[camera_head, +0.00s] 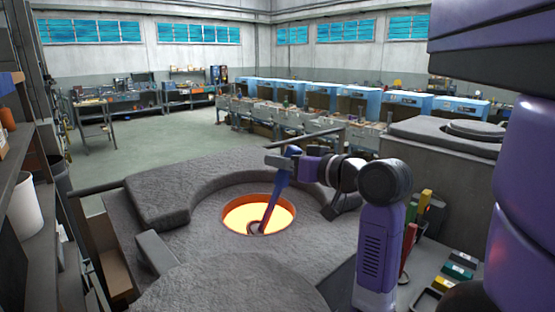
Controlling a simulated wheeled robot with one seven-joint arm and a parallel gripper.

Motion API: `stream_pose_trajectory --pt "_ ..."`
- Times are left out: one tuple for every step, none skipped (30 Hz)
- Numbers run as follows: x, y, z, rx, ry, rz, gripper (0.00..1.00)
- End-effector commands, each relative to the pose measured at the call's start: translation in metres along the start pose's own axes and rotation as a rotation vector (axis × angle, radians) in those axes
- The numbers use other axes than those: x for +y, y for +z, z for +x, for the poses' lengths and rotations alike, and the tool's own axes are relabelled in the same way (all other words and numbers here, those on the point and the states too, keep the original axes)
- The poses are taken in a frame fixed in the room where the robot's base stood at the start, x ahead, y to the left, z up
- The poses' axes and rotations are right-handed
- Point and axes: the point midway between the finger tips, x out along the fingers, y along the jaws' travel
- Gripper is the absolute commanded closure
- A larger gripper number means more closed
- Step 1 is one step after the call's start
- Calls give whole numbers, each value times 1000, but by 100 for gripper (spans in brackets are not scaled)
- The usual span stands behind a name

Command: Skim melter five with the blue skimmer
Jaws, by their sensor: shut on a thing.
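The melter (165,235) is a grey, rough block in the foreground with a round opening that glows yellow-orange (275,212). I cannot read a number on it. My gripper (290,166) is above the right rear edge of the opening, shut on the blue skimmer (278,185). The skimmer hangs tilted, its handle top above the gripper and its lower end down and to the left. That lower end is dark and ring-like (258,228). It shows against the glow inside the opening; I cannot tell whether it touches the melt.
Coloured tools (423,203) stand at the right beside my arm, with small coloured blocks (459,270) on a surface near them. A raised grey block (440,140) stands at the right rear. A shelf with a white bucket (26,205) is at the left. Open floor (165,140) lies behind.

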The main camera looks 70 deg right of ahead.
Motion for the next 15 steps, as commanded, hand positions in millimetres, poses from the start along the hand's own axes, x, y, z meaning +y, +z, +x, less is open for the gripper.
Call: stream_pose_trajectory --pt "0 -1 0 2 0 -1 100" --pt "0 -1 0 2 0 -1 100" --pt "0 0 0 2 0 -1 100" --pt "0 0 0 2 0 -1 100" --pt "0 -1 0 2 0 -1 100" --pt "0 -1 0 2 0 -1 100" --pt "0 -1 0 2 0 -1 100" --pt "0 -1 0 2 0 -1 100" --pt "1 -1 0 2 0 -1 100" --pt "2 -1 0 2 0 -1 100" --pt "3 -1 0 2 1 -1 100" --pt "4 -2 0 2 1 -1 100" --pt "6 -2 0 2 1 -1 100" --pt "7 -3 0 1 2 -1 100" --pt "10 -3 -1 1 2 -1 100"
